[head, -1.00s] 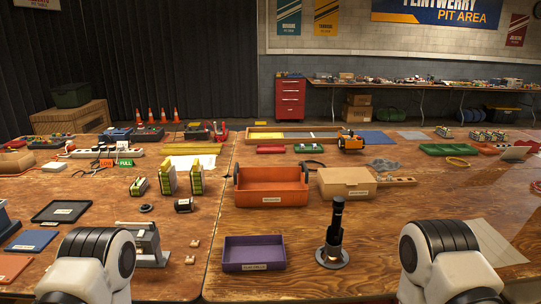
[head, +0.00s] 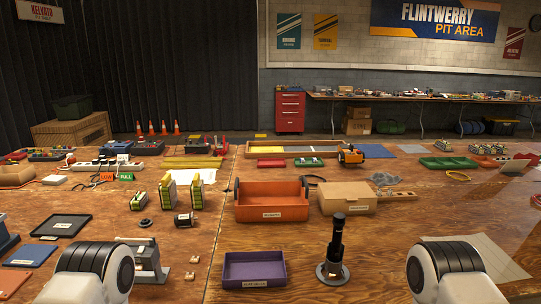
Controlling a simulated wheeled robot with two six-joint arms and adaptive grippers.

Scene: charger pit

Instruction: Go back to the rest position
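In the head view only the rounded white and black links of my two arms show, at the bottom left and bottom right corners. Neither of my grippers is in the picture. The wooden work table (head: 400,265) stretches across in front of me. On its near part stand a purple open bin (head: 254,283) and a black flashlight-like cylinder (head: 337,236) upright on a round grey base (head: 332,274). An orange-red open bin (head: 272,214) with black side handles sits behind them.
A cardboard box (head: 347,197) stands right of the orange bin. A grey metal device (head: 146,262) is close to my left arm link. Black and blue trays (head: 60,226) lie at the left. Bare wood lies between the cylinder and my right arm link.

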